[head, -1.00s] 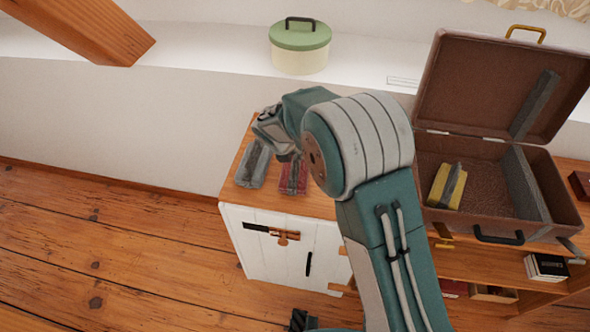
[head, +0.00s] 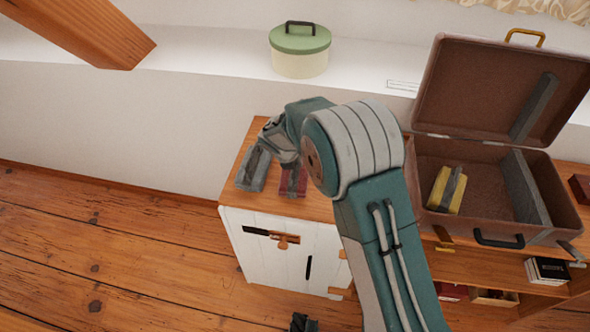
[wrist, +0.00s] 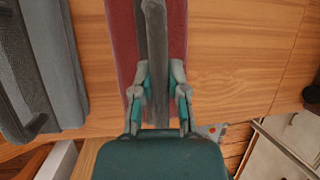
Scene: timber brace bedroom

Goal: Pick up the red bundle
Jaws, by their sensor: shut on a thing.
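The red bundle (wrist: 121,40) lies on the wooden cabinet top, with a grey raised strip (wrist: 157,45) along its middle. In the head view the bundle (head: 293,184) is partly covered by my gripper and arm. My gripper (wrist: 160,80) has its two fingers on either side of the grey strip, shut on it, in the wrist view. In the head view my gripper (head: 291,160) is over the bundle's far part, and its fingertips are hard to make out. I cannot tell any gap between the bundle and the cabinet top.
A grey bundle (head: 253,168) lies just left of the red one on the cabinet top (head: 322,207). An open brown suitcase (head: 483,226) with a yellow bundle (head: 438,186) stands to the right. A green-lidded round box (head: 299,62) stands on the ledge behind.

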